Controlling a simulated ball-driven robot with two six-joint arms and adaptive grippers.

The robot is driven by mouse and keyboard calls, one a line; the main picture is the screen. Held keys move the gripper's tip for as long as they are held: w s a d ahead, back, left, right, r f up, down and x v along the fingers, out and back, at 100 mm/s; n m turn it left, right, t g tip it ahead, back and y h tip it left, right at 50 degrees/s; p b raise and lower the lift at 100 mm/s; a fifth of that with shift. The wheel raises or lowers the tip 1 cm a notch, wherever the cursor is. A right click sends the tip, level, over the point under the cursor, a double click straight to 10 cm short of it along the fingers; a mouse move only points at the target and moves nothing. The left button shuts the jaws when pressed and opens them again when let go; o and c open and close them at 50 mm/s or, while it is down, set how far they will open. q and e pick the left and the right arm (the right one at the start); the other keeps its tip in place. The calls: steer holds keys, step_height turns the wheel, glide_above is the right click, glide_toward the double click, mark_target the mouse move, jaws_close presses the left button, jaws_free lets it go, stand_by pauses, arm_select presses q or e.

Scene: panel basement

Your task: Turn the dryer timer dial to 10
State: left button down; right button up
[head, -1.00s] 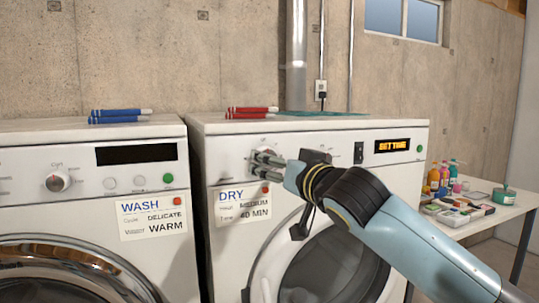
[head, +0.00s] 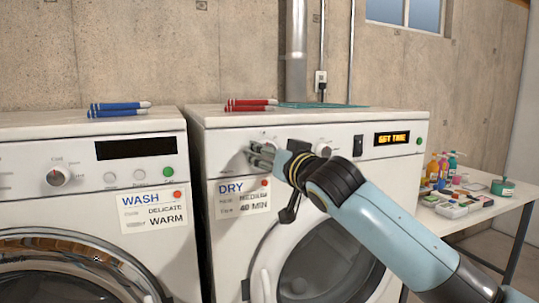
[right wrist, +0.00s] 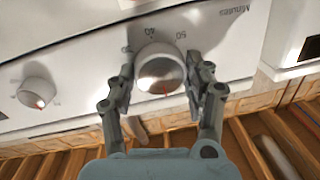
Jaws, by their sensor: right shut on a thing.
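My right gripper (head: 262,155) is at the left dial of the dryer (head: 225,155). In the right wrist view my right gripper (right wrist: 160,90) has its fingers on both sides of the white timer dial (right wrist: 158,68), shut on it. "40", "50" and "Minutes" are printed near the dial, above it in that view. A small red mark shows at its lower edge there. In the head view the gripper mostly hides this dial. The dryer display (head: 392,139) seems to read "SET TIME". My left gripper is not in view.
A second dryer dial (head: 323,147) is right of my gripper. The DRY card (head: 240,199) reads "MEDIUM, 40 MIN". A washer (head: 85,160) stands left, with blue markers (head: 118,108) on top. Red markers (head: 252,105) lie on the dryer. A table (head: 480,215) with bottles is at right.

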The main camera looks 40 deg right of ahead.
steer(key=shift+c, duration=0.3)
steer(key=shift+f+m+t+b, duration=0.1)
steer(key=shift+m+t+b, duration=0.2)
steer(key=shift+m+b, duration=3.25)
steer(key=shift+m+p, duration=0.8)
steer(key=shift+m, duration=0.25)
steer(key=o, duration=1.2)
steer(key=shift+c, duration=0.2)
steer(key=shift+s, duration=0.1)
